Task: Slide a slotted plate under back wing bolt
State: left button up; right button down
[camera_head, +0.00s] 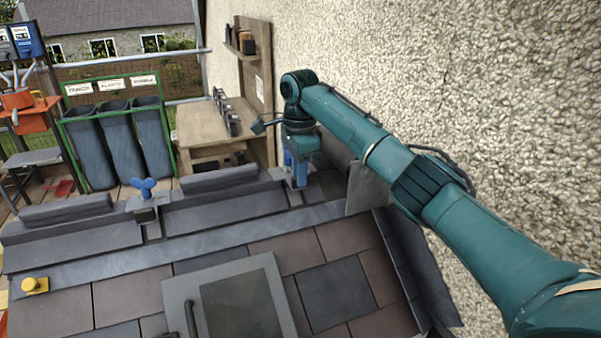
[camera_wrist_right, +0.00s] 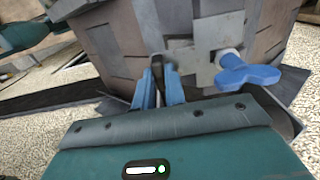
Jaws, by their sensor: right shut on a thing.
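My right gripper (camera_head: 300,183) points down at the far right end of the roof ridge, its blue fingers closed. In the right wrist view the fingers (camera_wrist_right: 160,92) are shut on the edge of a grey slotted plate (camera_wrist_right: 205,73). The plate lies beside a blue wing bolt (camera_wrist_right: 248,73), close around or against its shank; I cannot tell how far its slot reaches under the head. In the head view this bolt is mostly hidden behind the gripper. Another blue wing bolt (camera_head: 143,187) stands upright on a grey bracket further left along the ridge. My left gripper is not in view.
Grey ridge tiles (camera_head: 67,208) lie along the ridge. A skylight (camera_head: 238,305) and a yellow knob (camera_head: 34,285) are on the near slope. A rough wall (camera_head: 430,70) stands close on the right. A wooden bench (camera_head: 190,122) and dark bins (camera_head: 118,145) stand behind.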

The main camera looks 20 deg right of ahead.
jog(key=shift+w, duration=0.1)
dwell(0.6)
jog(key=c, duration=1.4)
grip_release()
jog(key=shift+r, duration=0.15)
jog(key=shift+r, duration=2.85)
